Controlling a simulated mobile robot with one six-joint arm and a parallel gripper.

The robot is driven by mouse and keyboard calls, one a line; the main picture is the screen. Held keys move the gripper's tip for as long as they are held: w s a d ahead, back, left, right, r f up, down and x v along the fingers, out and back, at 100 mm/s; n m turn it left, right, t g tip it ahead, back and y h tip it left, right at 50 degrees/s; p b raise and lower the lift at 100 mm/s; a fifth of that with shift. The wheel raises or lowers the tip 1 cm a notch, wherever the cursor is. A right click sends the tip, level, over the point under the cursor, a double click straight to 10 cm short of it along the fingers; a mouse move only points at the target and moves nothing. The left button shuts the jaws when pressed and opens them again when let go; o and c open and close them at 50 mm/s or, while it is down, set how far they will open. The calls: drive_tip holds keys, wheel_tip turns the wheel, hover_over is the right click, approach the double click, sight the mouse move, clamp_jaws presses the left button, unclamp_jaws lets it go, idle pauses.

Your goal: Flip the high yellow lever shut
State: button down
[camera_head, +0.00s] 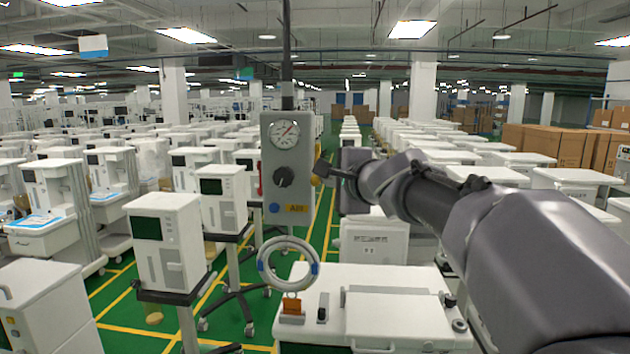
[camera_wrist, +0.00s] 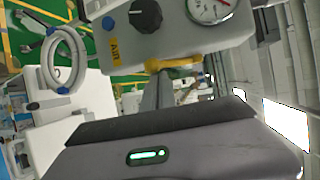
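The yellow lever (camera_head: 318,180) is on the right side of a grey box (camera_head: 272,160) on a pole, partly hidden by my gripper. The wrist view shows the lever (camera_wrist: 176,63) lying along the box's side, with a yellow end to the left. The box's face carries a round gauge (camera_head: 285,134), a black knob (camera_head: 284,176), a blue button and a yellow "AIR" label. My gripper (camera_head: 326,168) is right beside the lever, its narrow grey fingers (camera_wrist: 160,90) pointing at it. I cannot tell whether they touch it, or whether they are apart.
A coiled pale hose (camera_head: 288,264) hangs below the box over a white cart (camera_head: 385,300). A red part (camera_head: 260,180) shows at the box's left side. White machines crowd the left and right. A green aisle with yellow lines runs behind the box.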

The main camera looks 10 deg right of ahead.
drive_tip(key=r, duration=0.1)
drive_tip(key=s+r, duration=0.1)
drive_tip(key=r+p, duration=0.1)
drive_tip(key=shift+s+a+r, duration=0.35)
drive_tip(key=shift+s+r, duration=0.05)
idle(1.4)
